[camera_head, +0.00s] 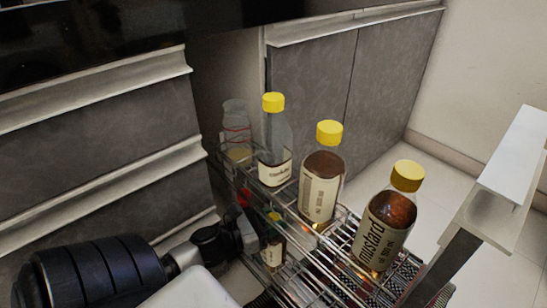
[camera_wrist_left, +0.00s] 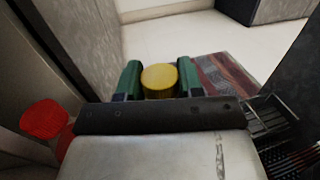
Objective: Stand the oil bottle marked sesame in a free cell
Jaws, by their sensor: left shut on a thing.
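My left gripper (camera_wrist_left: 159,82) is shut on a bottle; its round yellow cap (camera_wrist_left: 160,76) shows between the green fingers in the left wrist view. In the head view my left arm reaches in low from the left to a small dark bottle with a yellow cap (camera_head: 272,254), partly hidden behind the wires of the rack (camera_head: 318,262). This appears to be the held bottle; its label is too small to read. Its base is hidden, so I cannot tell whether it is in a cell. My right gripper is not in view.
On the rack's upper level stand a mustard bottle (camera_head: 386,226), a brown bottle (camera_head: 322,178), a clear bottle (camera_head: 275,140) and a glass jar (camera_head: 236,130). A red cap (camera_wrist_left: 45,118) is close left of my gripper. The rack's white front (camera_head: 510,160) is at the right.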

